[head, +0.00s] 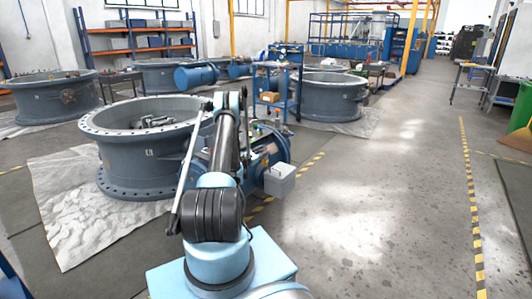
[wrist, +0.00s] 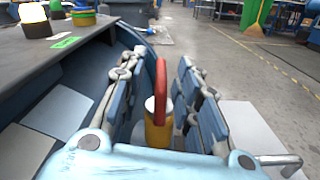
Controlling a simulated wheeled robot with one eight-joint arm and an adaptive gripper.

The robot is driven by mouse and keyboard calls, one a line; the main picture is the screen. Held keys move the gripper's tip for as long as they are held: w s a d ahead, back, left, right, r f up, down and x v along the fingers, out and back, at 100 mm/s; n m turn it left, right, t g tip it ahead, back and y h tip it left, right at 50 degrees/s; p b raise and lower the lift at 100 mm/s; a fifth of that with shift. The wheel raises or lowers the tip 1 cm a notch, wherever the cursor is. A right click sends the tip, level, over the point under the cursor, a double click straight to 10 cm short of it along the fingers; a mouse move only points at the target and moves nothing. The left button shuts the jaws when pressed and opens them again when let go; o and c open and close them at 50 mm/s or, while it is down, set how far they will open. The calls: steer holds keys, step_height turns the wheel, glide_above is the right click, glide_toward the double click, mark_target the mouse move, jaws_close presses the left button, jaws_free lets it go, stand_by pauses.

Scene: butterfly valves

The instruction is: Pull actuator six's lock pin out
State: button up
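In the wrist view a red loop (wrist: 162,85) stands upright on a yellow cylinder (wrist: 158,128) with a pale top; it looks like the lock pin's handle. My gripper (wrist: 160,60) is open, with one finger on each side of the red loop. The pin's lower end is hidden behind my gripper's body. In the head view my arm reaches toward a blue actuator (head: 268,150) beside a large valve; the pin and fingertips are hidden there.
A large blue-grey valve ring (head: 140,165) stands left of my arm on a pale sheet (head: 70,215). A grey box (head: 279,179) sits by the actuator. A blue cart (head: 275,95) stands behind. A dark surface (wrist: 45,75) lies left in the wrist view.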

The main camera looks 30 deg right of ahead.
steer(key=shift+x, duration=1.4)
jaws_close()
